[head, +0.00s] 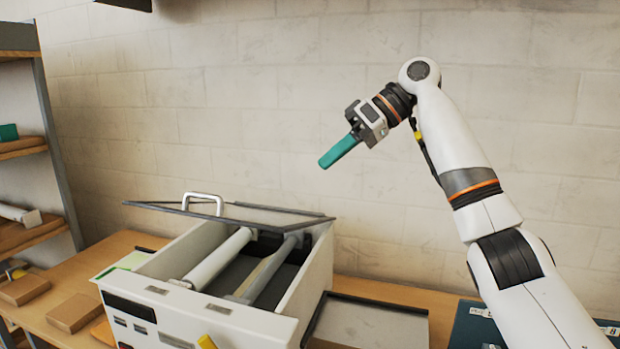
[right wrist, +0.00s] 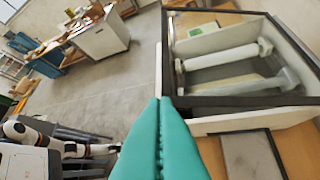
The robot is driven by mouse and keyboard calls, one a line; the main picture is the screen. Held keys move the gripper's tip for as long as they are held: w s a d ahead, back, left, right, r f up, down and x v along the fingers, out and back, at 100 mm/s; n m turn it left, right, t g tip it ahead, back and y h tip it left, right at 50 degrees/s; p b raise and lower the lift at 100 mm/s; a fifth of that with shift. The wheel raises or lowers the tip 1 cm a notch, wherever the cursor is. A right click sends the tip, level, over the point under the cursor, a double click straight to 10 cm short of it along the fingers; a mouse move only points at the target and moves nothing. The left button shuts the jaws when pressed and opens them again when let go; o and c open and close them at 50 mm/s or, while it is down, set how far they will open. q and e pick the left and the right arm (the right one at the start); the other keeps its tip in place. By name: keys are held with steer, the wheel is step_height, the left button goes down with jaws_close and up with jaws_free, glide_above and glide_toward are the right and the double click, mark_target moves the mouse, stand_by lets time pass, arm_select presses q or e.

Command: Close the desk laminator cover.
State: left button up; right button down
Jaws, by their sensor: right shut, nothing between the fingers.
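The desk laminator (head: 255,318) is a white box on the wooden bench, with pale rollers visible inside. Its dark-framed cover (head: 270,207) stands raised above the body, seen nearly edge-on in the head view, with a white handle (head: 204,195) on it. The cover is open. In the right wrist view the laminator shows at the upper right, with rollers (right wrist: 222,57) inside a dark frame. My right gripper (head: 324,163) has teal fingers, is shut and empty, and is in the air above and right of the cover, apart from it. My left gripper is not in view.
A dark-edged flat tray (head: 365,322) lies on the bench right of the laminator. A brown box (head: 74,313) sits left of it. A shelf (head: 25,150) stands at far left, and a brick wall is behind. The air around the right gripper is clear.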

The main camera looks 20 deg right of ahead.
mark_target(272, 227)
steer(key=p+x, duration=0.1)
steer(key=x, duration=0.3)
steer(key=f+p+x, duration=0.1)
steer(key=x, duration=0.3)
steer(key=s+d+p+x, duration=0.1)
steer(key=x, duration=0.3)
steer(key=shift+f+p, duration=0.4)
steer(key=shift+s+f, duration=0.1)
steer(key=shift+f, duration=0.25)
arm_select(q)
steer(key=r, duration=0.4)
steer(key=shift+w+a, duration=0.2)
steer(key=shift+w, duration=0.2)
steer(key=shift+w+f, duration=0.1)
arm_select(e)
steer(key=shift+a, duration=0.1)
